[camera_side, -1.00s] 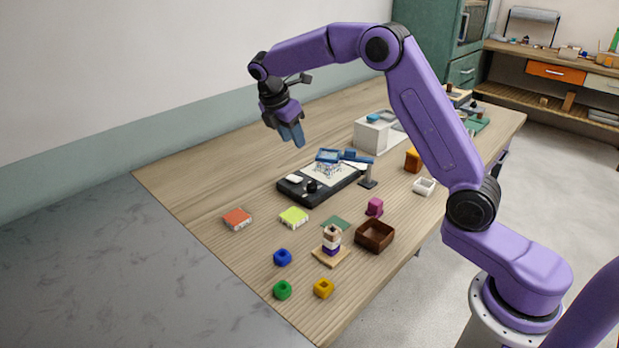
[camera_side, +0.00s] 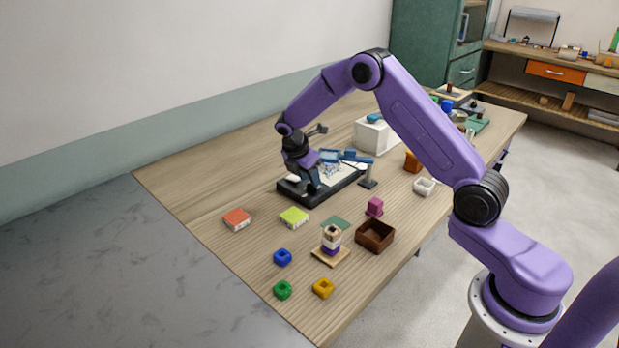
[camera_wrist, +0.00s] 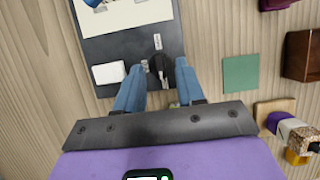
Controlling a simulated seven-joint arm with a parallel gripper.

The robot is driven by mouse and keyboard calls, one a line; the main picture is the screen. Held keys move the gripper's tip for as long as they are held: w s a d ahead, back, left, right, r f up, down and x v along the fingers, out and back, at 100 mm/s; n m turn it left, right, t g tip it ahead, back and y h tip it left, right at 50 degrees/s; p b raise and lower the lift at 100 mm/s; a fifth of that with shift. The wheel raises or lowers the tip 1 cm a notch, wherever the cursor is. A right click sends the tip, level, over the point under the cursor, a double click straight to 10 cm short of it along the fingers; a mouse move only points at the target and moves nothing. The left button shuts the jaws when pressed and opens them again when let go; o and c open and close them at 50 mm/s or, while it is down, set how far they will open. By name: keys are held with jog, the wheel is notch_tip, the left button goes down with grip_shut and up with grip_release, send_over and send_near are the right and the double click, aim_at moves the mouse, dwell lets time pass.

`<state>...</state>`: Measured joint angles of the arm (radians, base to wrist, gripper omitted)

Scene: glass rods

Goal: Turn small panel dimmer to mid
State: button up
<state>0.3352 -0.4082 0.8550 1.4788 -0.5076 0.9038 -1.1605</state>
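The small panel is a dark flat slab (camera_side: 337,186) on the table; it also shows at the top of the wrist view (camera_wrist: 118,48). Its black dimmer knob (camera_wrist: 158,65) stands near the panel's end, beside a white rocker-like piece (camera_wrist: 108,73). My gripper (camera_side: 313,186) is down at the panel's near end and hides the knob in the side view. In the wrist view my blue fingers (camera_wrist: 160,68) are apart, one on each side of the knob, with gaps visible. I cannot tell how low the fingertips are.
A blue raised fixture (camera_side: 350,156) stands over the panel's far part. A yellow-green block (camera_side: 293,217), an orange-red block (camera_side: 237,219), a brown box (camera_side: 375,236) and a small stacked post (camera_side: 332,238) lie nearer. The table left of the panel is clear.

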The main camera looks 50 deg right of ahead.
jog(key=shift+d+f, duration=0.15)
jog(key=shift+f, duration=0.2)
grip_shut()
